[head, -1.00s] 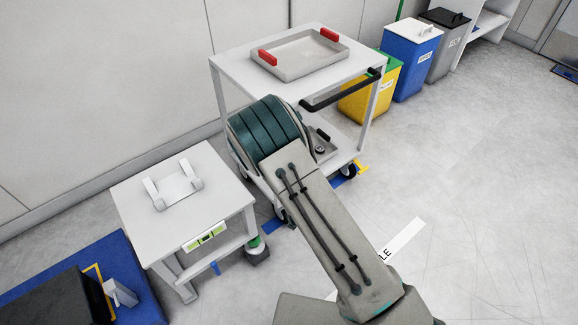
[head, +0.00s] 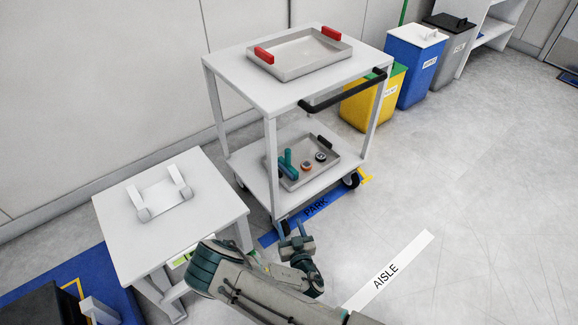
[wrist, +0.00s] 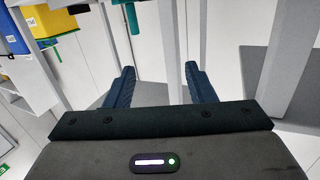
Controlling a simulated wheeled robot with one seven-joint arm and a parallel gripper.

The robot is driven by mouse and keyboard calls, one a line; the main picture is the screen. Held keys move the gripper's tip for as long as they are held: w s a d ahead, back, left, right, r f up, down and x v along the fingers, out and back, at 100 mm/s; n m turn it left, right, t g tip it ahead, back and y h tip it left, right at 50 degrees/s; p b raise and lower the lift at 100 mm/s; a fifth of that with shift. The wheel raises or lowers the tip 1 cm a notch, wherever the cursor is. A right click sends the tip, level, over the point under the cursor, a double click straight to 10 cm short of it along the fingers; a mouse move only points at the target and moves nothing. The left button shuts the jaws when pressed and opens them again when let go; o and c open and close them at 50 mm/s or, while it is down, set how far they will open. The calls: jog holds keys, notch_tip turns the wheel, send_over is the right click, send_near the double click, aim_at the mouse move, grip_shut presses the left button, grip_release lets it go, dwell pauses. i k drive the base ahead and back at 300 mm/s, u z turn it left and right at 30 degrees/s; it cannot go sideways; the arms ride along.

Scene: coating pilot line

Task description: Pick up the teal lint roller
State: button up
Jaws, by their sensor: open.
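The teal lint roller (head: 288,170) lies at the left side of the grey tray (head: 311,176) on the cart's lower shelf. A teal upright part shows beside it, and I cannot tell whether it belongs to the roller. A teal piece, probably the roller (wrist: 135,18), shows at the top of the wrist view, beyond the fingertips and cut off by the frame. My gripper (head: 292,229) is open and empty, in front of the cart and apart from the roller. Its two blue fingers (wrist: 160,80) are spread in the wrist view.
The white cart (head: 270,150) has an upper shelf above the tray, corner posts and a black push handle (head: 342,92). A white table (head: 215,205) stands left. Floor is clear on the right.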

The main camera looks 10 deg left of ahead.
aim_at(284, 164)
jog(key=i, duration=0.85)
